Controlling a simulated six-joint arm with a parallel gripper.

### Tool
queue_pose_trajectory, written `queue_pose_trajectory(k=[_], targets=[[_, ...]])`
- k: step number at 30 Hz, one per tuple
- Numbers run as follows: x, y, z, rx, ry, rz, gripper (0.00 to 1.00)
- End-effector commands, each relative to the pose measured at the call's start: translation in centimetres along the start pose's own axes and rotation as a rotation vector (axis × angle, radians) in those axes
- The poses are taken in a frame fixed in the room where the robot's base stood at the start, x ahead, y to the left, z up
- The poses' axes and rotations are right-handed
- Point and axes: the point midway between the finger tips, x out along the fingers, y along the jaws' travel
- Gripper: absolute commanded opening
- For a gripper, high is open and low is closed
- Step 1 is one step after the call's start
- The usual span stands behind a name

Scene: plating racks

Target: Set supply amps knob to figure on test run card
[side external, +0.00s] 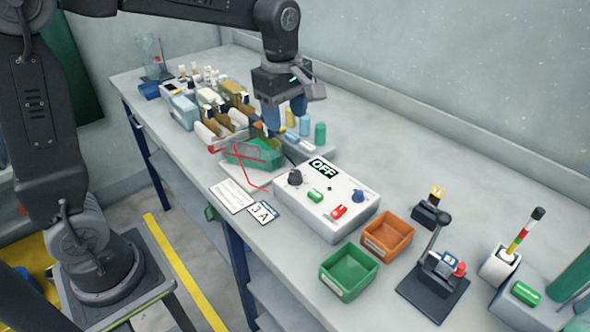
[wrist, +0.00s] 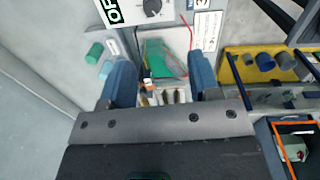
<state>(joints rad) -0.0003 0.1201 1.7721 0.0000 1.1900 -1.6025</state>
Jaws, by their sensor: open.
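The white supply box (side external: 325,205) stands mid-bench in the side view, its display (side external: 323,168) reading OFF. A black knob (side external: 295,177) with a light mark sits beside the display; it also shows at the top of the wrist view (wrist: 152,7). A blue knob (side external: 358,195) is at the box's other end. A card (side external: 263,212) reading "3 A" lies against the box's near side, beside a white printed card (side external: 232,195). My gripper (side external: 285,112) is open and empty, above the bench behind the box, away from the knobs. Its blue fingers straddle the view below the knob in the wrist view (wrist: 162,80).
A green tank (side external: 258,153) with red wire stands behind the box, near several bottles and racks. Green (side external: 349,272) and orange (side external: 387,234) bins stand to the right, with a black lever stand (side external: 434,285) beyond.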

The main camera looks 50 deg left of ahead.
Motion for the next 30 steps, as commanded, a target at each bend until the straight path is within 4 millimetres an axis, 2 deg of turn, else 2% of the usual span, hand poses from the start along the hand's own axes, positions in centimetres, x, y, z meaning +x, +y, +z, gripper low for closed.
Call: queue_pose_trajectory(k=[1, 4, 11, 14, 24, 30], targets=[[0.7, 0.9, 0.0, -0.072, 0.002, -0.024, 0.56], [1.5, 2.0, 0.1, -0.177, 0.006, -0.048, 0.56], [3.0, 2.3, 0.1, -0.234, 0.01, -0.064, 0.56], [4.5, 2.2, 0.1, -0.233, 0.01, -0.065, 0.56], [11.5, 1.8, 0.0, -0.231, 0.01, -0.064, 0.56], [14.3, 1.6, 0.0, -0.23, 0.01, -0.061, 0.56]])
